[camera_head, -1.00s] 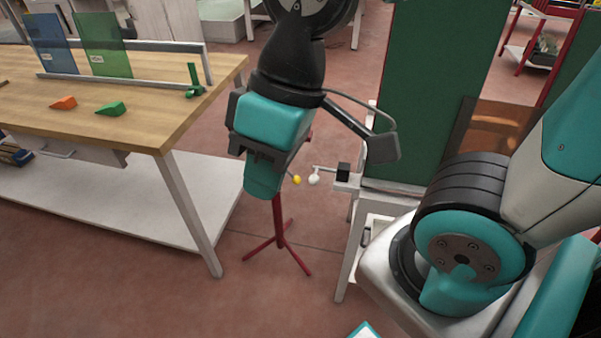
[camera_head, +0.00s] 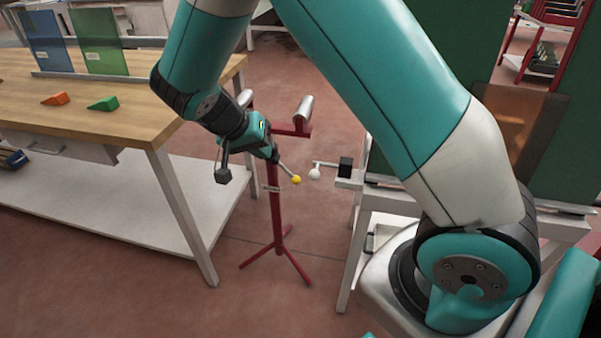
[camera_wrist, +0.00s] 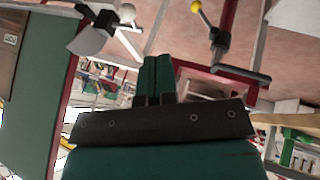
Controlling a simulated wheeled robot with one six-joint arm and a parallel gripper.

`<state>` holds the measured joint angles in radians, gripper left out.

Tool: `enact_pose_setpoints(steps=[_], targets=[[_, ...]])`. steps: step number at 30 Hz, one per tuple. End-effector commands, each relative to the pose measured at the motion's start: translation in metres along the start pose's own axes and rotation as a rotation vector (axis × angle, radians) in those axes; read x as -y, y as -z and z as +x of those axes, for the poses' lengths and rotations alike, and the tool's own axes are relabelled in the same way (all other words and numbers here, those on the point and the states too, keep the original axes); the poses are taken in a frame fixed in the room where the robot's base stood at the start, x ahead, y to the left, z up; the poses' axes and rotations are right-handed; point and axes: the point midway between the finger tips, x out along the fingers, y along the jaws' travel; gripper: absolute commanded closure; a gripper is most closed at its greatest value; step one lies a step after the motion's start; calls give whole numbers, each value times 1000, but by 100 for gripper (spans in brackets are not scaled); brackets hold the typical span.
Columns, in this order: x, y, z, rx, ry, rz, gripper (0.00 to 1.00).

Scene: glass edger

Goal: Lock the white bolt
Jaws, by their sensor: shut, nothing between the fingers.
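The white bolt shows as a white ball knob (camera_head: 315,174) on a short metal rod. The rod runs left from a black block (camera_head: 345,166) on the grey frame. In the wrist view the white knob (camera_wrist: 127,12) is at the top, left of the fingers. My gripper (camera_head: 273,155) is left of and slightly above the knob in the head view, apart from it. Its teal fingers (camera_wrist: 160,60) are together and empty in the wrist view. The bolt's inner part is hidden in the block.
A yellow ball knob (camera_head: 296,180) on a rod sits close left of the white one. A red stand (camera_head: 276,205) with a grey roller (camera_head: 305,108) is beside my gripper. A wooden workbench (camera_head: 130,115) is at left. A green panel (camera_head: 550,130) stands at right.

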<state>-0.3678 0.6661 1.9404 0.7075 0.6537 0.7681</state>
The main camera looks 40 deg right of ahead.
Motion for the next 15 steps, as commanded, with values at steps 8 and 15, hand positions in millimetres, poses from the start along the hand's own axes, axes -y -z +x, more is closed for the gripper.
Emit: enact_pose_setpoints(steps=[8,15], targets=[[0,0,2,2,1,-4,100],[-1,-1,36,5,-4,-4,100]])
